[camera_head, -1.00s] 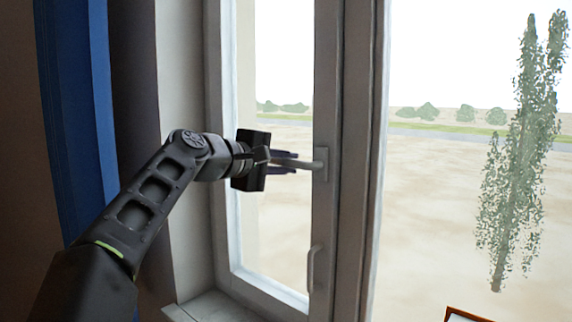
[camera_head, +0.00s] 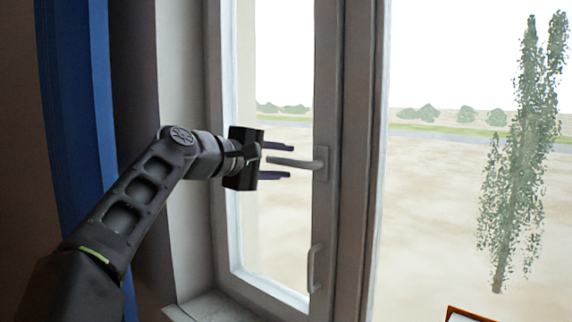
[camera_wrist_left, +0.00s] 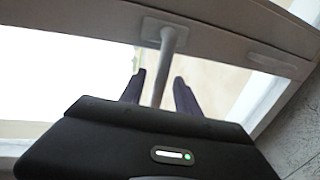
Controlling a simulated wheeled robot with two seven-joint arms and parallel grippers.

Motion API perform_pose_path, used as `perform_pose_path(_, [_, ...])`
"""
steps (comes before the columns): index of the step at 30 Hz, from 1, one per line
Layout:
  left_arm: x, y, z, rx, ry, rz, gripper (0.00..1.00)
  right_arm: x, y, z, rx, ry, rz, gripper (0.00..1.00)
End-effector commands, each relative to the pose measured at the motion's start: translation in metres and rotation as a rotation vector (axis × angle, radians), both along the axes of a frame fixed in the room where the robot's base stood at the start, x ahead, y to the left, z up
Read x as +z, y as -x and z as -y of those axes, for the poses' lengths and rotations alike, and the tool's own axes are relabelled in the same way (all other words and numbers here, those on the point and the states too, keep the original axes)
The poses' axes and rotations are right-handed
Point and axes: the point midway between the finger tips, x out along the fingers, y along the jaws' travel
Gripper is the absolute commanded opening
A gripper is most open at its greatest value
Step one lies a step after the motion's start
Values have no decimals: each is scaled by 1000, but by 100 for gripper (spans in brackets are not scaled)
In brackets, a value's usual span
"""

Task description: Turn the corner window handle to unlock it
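The window handle (camera_head: 296,162) is a grey lever on the left window's right frame post. It points left, close to horizontal, from its mounting plate (camera_head: 321,163). My left gripper (camera_head: 284,161) is open, with one finger above the lever and one below it. In the left wrist view the handle (camera_wrist_left: 168,65) runs between the two spread fingers (camera_wrist_left: 158,90), with a gap on each side. The lever's free end is hidden behind the gripper body in that view. My right gripper does not show in either view.
A second, fixed pull handle (camera_head: 313,268) sits lower on the same post. A blue curtain (camera_head: 75,130) hangs at the left. The window sill (camera_head: 205,306) is below. A brown-edged object (camera_head: 468,314) shows at the bottom right.

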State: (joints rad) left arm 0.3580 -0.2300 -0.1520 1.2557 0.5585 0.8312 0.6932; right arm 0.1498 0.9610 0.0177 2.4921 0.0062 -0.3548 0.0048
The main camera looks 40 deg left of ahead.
Motion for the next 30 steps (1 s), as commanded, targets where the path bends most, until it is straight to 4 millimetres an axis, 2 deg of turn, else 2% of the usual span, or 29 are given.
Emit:
perform_pose_path(6, [6,37,0,3,-3,2,39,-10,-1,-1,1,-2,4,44])
perform_pose_path(12, [10,56,1,2,-1,1,39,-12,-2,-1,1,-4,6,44])
perform_pose_path(30, [11,57,1,1,-1,0,39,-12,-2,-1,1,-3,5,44])
